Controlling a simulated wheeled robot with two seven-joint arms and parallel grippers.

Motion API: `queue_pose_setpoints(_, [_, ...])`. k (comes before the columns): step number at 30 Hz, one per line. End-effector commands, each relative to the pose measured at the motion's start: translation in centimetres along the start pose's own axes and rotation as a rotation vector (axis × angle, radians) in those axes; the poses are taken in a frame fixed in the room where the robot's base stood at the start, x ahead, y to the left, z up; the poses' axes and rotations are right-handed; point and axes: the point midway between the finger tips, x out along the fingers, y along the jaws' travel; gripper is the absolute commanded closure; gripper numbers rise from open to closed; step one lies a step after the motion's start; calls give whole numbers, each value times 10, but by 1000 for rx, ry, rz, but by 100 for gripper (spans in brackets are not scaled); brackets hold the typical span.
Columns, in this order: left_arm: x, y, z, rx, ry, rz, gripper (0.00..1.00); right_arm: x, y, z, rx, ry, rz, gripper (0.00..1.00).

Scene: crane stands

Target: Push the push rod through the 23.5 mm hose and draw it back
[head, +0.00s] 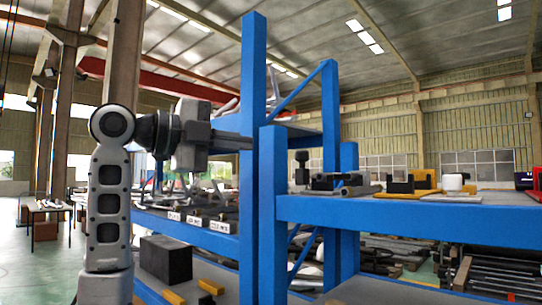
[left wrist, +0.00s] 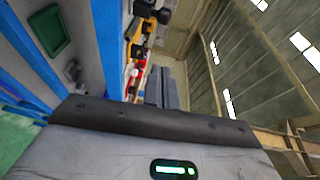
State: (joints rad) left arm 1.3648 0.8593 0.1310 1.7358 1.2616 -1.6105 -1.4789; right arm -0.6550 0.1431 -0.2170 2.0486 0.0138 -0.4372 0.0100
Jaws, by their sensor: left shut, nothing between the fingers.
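On the right-hand blue shelf, short grey cylindrical pieces (head: 362,190) lie beside dark blocks near the left end. I cannot tell whether one of them is the 23.5 mm hose or the push rod. The gripper is left of these pieces and apart from them. Long bars and tubes (head: 205,205) lie on the labelled shelf behind my arm. My right gripper is not in view.
The blue post (head: 253,60) and the blue shelf beam (head: 400,220) stand close to my left gripper. Yellow-and-black fixtures (head: 412,184) and a white cylinder (head: 453,183) are on the right-hand shelf. A dark box (head: 166,259) sits on a lower level. Open floor is at far left.

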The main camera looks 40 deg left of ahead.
Motion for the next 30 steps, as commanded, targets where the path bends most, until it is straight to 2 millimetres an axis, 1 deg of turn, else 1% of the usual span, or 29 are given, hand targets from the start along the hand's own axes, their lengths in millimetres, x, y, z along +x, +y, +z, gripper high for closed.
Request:
queue_pose_setpoints(5, [30, -1, -2, -3, 6, 5, 100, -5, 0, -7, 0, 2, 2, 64])
queue_pose_setpoints(9, [61, -2, -2, -5, 6, 4, 100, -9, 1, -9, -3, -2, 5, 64])
queue_pose_setpoints(15, [101, -2, 0, -5, 3, 4, 100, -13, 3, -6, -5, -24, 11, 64])
queue_pose_setpoints(18, [111, -1, 14, -7, 0, 5, 100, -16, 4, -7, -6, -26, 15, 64])
queue_pose_setpoints(21, [118, -1, 22, -6, 1, 3, 100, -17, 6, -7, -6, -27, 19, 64])
queue_pose_setpoints(25, [123, 0, 27, -4, 0, 2, 100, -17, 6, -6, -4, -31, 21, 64])
queue_pose_setpoints(30, [124, 1, 28, -2, 0, 2, 100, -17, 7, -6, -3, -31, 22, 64])
